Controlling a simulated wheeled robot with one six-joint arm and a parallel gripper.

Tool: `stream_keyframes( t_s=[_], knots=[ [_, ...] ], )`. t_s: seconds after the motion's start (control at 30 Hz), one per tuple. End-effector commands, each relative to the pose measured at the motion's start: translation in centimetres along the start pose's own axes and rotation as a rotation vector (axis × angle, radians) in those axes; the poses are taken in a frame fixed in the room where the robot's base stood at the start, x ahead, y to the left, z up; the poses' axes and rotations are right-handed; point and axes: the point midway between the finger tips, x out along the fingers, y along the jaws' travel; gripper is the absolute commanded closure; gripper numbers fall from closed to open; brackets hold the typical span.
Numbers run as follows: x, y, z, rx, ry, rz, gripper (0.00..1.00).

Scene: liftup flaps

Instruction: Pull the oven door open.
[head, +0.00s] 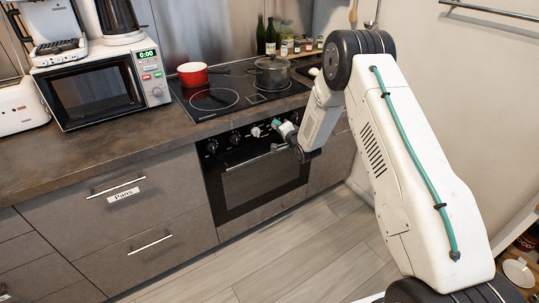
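The oven (207,172) is built into the counter front under the hob. Its black door (262,184) with a dark window looks closed. A silver bar handle (250,160) runs across the top of the door, below a row of knobs (235,138). My gripper (279,125) is at the end of the white arm, in front of the upper right of the oven. It overlaps the knob panel and the right end of the handle in the picture. Its fingers are small and partly hidden by the wrist, so contact with the handle and finger opening are unclear.
A red pot (193,75) and a dark lidded pot (272,74) stand on the hob (228,90). A microwave (98,88) stands left on the counter. Drawers (122,205) flank the oven on the left. The wooden floor (270,262) before the oven is clear.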

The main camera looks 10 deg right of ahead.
Motion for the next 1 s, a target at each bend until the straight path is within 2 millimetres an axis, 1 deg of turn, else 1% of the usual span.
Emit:
stream_keyframes(
  t_s=[0.03,0.13,0.2,0.3,0.4,0.5,0.63,1.0],
  knots=[
    [0.2,2.5,1.2,0.045,-0.002,-0.036,0.67],
    [0.1,6.2,3.4,0.144,-0.009,-0.129,0.67],
    [-0.3,8.5,4.8,0.210,-0.015,-0.192,0.67],
    [-1.2,11.0,6.5,0.286,-0.026,-0.263,0.67],
    [-2.1,12.7,7.6,0.340,-0.035,-0.313,0.67],
    [-2.8,13.7,8.3,0.374,-0.042,-0.346,0.67],
    [-2.4,13.8,8.7,0.391,-0.046,-0.364,0.67],
    [2.8,11.8,8.5,0.389,-0.046,-0.364,0.67]
  ],
)
